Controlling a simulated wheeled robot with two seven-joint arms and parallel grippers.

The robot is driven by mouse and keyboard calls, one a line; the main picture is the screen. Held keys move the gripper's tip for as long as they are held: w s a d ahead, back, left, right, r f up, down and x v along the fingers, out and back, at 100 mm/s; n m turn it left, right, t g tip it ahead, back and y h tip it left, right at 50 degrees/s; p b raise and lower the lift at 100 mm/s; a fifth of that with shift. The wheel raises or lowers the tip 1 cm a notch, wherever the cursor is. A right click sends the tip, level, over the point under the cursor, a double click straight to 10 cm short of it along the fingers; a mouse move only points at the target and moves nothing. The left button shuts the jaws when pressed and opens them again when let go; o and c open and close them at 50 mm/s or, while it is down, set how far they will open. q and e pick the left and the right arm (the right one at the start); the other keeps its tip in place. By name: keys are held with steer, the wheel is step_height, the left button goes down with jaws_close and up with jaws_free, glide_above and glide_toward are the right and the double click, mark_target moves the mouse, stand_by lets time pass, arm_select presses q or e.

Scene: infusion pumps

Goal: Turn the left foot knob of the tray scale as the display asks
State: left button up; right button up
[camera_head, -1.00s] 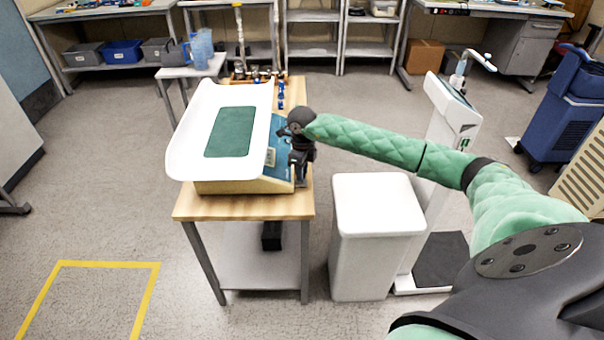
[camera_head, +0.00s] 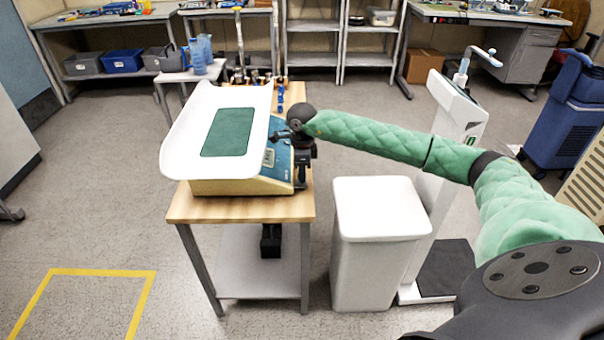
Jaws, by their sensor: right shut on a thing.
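The tray scale stands on a small wooden-topped table (camera_head: 240,208). It has a white curved tray (camera_head: 180,150) with a green mat (camera_head: 228,132), a cream base (camera_head: 225,187) and a blue front panel (camera_head: 277,160) facing right. The panel's display is too small to read and partly hidden by my arm. My right gripper (camera_head: 301,183) points down at the near right corner of the scale base, shut on the left foot knob there. The knob itself is hidden behind the fingers. My left gripper is not in view.
A white bin (camera_head: 378,230) stands on the floor right of the table, below my right arm. A white standing scale (camera_head: 455,115) is behind it. Small bottles and parts (camera_head: 262,77) sit at the table's back. The floor at left is clear around yellow tape.

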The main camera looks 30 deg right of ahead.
steer(key=shift+w+r, duration=0.1)
steer(key=shift+r, duration=0.05)
steer(key=o, duration=0.7)
